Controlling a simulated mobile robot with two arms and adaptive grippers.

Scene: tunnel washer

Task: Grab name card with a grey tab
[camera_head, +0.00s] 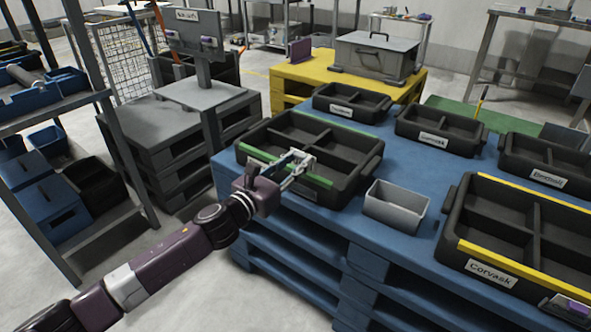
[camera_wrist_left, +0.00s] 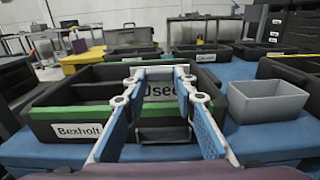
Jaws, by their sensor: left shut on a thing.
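My left gripper (camera_head: 300,162) reaches over the near wall of a black divided tray with green edges (camera_head: 330,128). In the left wrist view, its blue-padded fingers (camera_wrist_left: 160,72) stand apart and are shut on a card (camera_wrist_left: 160,88). A pale grey strip spans between the fingertips, and dark lettering, partly hidden, shows below it. The lettering's full word and the card's edges cannot be made out. A white label reading "Brexholt" (camera_wrist_left: 80,131) is on the tray's front wall, left of the fingers.
A grey open bin (camera_head: 396,205) stands right of the green-edged tray on the blue pallet stack (camera_head: 330,240). A yellow-edged tray labelled "Corvask" (camera_head: 490,272) is at the right. Smaller black trays (camera_head: 350,103) stand behind. A grey case (camera_head: 375,58) rests on a yellow pallet.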

